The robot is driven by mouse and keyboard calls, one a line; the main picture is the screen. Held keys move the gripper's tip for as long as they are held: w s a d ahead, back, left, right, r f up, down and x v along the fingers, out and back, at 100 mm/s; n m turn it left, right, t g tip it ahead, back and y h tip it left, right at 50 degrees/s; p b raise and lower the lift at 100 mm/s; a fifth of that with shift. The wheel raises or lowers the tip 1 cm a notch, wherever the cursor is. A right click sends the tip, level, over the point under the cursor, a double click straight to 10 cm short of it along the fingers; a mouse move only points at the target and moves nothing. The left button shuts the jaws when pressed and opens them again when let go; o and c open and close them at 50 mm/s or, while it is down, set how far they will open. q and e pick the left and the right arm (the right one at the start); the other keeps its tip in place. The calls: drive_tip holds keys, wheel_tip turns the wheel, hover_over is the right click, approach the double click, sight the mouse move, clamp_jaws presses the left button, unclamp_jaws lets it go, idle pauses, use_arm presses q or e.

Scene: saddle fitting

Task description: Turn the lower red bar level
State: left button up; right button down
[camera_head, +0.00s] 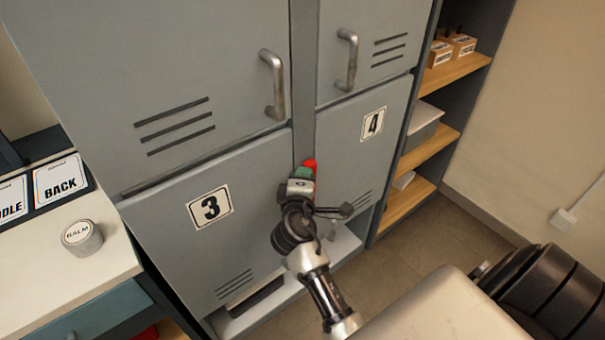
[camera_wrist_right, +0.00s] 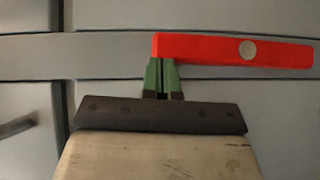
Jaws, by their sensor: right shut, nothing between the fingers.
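The red bar (camera_head: 311,165) is on the grey strip between doors 3 and 4. The right wrist view shows the bar (camera_wrist_right: 205,50) whole, with a round pale pivot (camera_wrist_right: 247,50). There it lies nearly along the strip, slightly tilted. My right gripper's green fingers (camera_wrist_right: 162,75) are shut and empty. They are at the lower edge of the bar's left end in that view; I cannot tell whether they touch it. My left gripper is not in view.
Grey doors numbered 3 (camera_head: 209,208) and 4 (camera_head: 373,124) flank the strip. Two metal handles (camera_head: 273,85) (camera_head: 347,60) stick out above. A counter with a balm tin (camera_head: 82,237) is at left. Open wooden shelves (camera_head: 455,72) are at right.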

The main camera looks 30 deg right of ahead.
drive_tip(key=shift+w+d+f+m+g+y+p, duration=0.2)
drive_tip(key=shift+d+f+m+g+y+p, duration=0.75)
drive_tip(key=shift+d+p, duration=1.7)
drive_tip(key=shift+w+d+f+m+g+y+p, duration=0.3)
drive_tip(key=shift+d+f+m+y+p, duration=1.2)
drive_tip(key=shift+p, duration=2.1)
drive_tip(key=shift+w+d+f+m+g+y+p, duration=0.1)
drive_tip(key=shift+d+f+m+g+y+p, duration=0.55)
drive_tip(key=shift+d+y+p, duration=1.95)
drive_tip(key=shift+s+a+r+h+p, duration=0.1)
drive_tip(key=shift+a+h+p, duration=0.3)
drive_tip(key=shift+h, duration=0.35)
drive_tip(key=shift+s+d, duration=0.1)
